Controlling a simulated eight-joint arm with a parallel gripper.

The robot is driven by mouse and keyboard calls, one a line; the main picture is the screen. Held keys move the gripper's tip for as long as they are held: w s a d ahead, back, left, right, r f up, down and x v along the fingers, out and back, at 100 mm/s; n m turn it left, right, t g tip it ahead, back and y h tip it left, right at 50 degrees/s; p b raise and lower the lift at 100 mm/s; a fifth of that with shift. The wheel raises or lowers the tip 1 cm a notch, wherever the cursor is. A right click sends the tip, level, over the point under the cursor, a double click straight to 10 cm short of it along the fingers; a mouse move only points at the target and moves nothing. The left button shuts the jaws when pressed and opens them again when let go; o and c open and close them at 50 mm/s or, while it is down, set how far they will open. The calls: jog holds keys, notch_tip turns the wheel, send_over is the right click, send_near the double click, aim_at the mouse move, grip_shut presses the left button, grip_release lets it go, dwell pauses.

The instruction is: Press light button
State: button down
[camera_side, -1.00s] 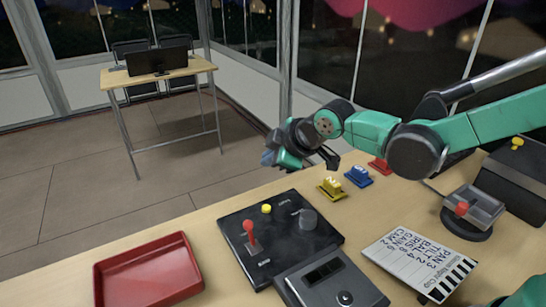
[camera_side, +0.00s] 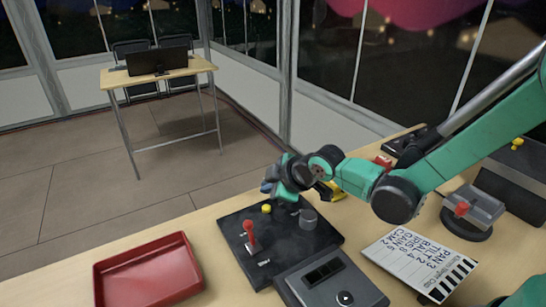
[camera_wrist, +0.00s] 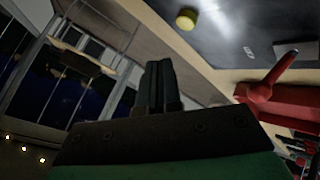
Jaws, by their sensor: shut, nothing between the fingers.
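A small round yellow button (camera_side: 267,209) sits near the back corner of the black control panel (camera_side: 262,262). In the wrist view, the yellow button (camera_wrist: 187,19) is near the top edge, on the dark shiny panel (camera_wrist: 235,30). My gripper (camera_side: 268,187) hangs above and just behind the panel's back edge, close to the button but apart from it. In the wrist view, my gripper's dark fingers (camera_wrist: 158,80) are together and empty, with the button up and to the right of their tips. I cannot read any label for the button.
The panel also carries a red-topped joystick (camera_side: 249,236) and a grey knob (camera_side: 308,218). A grey switch box (camera_side: 325,280) adjoins it. A red tray (camera_side: 150,278) stands at left, a slate (camera_side: 420,262) at right. A yellow clip (camera_side: 330,192) is partly behind my arm.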

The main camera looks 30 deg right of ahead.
aim_at(260, 204)
jog(key=shift+f, duration=1.2)
jog(key=shift+f, duration=0.1)
dwell(1.1)
jog(key=shift+f, duration=0.3)
jog(key=shift+f, duration=0.4)
dwell(0.6)
jog(key=shift+r, duration=0.85)
jog(key=shift+r, duration=2.5)
jog(key=shift+d, duration=0.1)
